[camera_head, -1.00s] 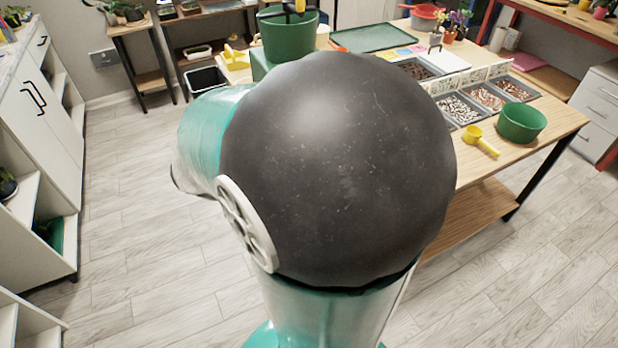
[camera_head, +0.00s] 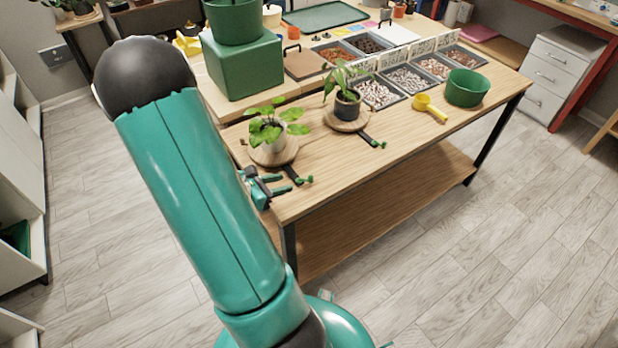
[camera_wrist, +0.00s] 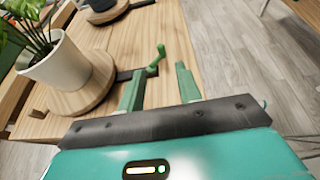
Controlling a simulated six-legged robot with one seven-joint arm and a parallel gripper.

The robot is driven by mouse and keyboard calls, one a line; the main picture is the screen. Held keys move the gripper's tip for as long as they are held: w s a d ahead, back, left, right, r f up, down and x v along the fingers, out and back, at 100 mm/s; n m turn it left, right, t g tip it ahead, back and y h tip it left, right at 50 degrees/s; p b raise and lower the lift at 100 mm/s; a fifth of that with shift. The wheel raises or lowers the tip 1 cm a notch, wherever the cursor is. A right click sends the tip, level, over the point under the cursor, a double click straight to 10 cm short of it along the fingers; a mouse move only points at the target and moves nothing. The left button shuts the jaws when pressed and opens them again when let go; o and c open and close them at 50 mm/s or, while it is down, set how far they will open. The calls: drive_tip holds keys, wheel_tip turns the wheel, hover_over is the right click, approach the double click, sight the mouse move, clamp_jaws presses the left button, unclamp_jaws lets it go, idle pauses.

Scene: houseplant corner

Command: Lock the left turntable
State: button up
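The left turntable (camera_head: 262,157) is a round wooden disc bearing a leafy plant in a white pot (camera_head: 277,141). Its black bar ends in a green lever (camera_head: 304,180) near the table's front edge. In the wrist view I see the turntable (camera_wrist: 88,92), the white pot (camera_wrist: 54,74) and the upright green lever (camera_wrist: 156,59). My gripper (camera_head: 281,184) is just left of the lever at the table edge. In the wrist view its two fingers (camera_wrist: 159,70) are apart and empty, with the lever just beyond the gap between the tips. Contact cannot be told.
The right turntable (camera_head: 344,122) holds a plant in a dark pot, with its own green lever (camera_head: 378,144). A green block (camera_head: 240,68) stands behind at left. A yellow scoop (camera_head: 430,107) and green bowl (camera_head: 466,88) are at right. The front right tabletop is clear.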

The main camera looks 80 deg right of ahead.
sight(311, 176)
drive_tip(key=x, duration=1.1)
drive_tip(key=shift+s+d+f, duration=0.1)
drive_tip(key=shift+s+d, duration=0.05)
drive_tip(key=shift+s, duration=0.05)
clamp_jaws()
